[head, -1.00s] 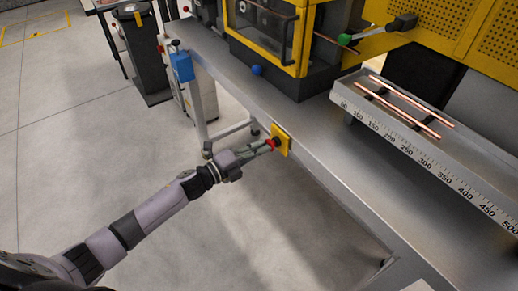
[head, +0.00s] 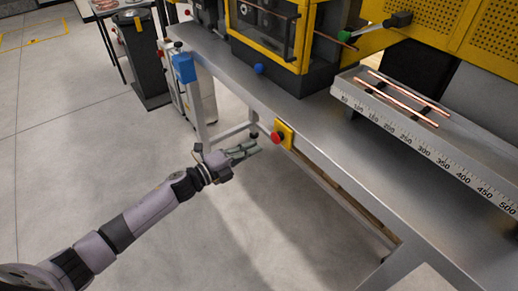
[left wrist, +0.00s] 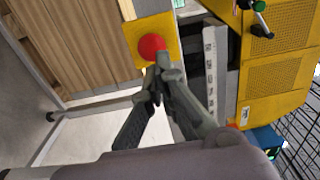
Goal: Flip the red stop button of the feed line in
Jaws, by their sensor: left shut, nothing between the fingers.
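The red stop button (head: 276,138) sits on a yellow plate (head: 286,129) at the front edge of the metal bench. My left gripper (head: 256,147) is shut and empty, a little to the left of the button and apart from it in the head view. In the left wrist view the red button (left wrist: 152,46) on its yellow plate (left wrist: 140,27) shows just beyond the shut fingertips (left wrist: 160,66). I cannot tell the button's inner state. My right gripper is not in view.
The metal bench (head: 330,155) runs along the right, with copper tubes (head: 400,100) on a ruled tray (head: 400,135) and a yellow-framed machine (head: 265,40) behind. A blue box (head: 184,68) hangs at the bench's left end. The floor (head: 90,150) at left is clear.

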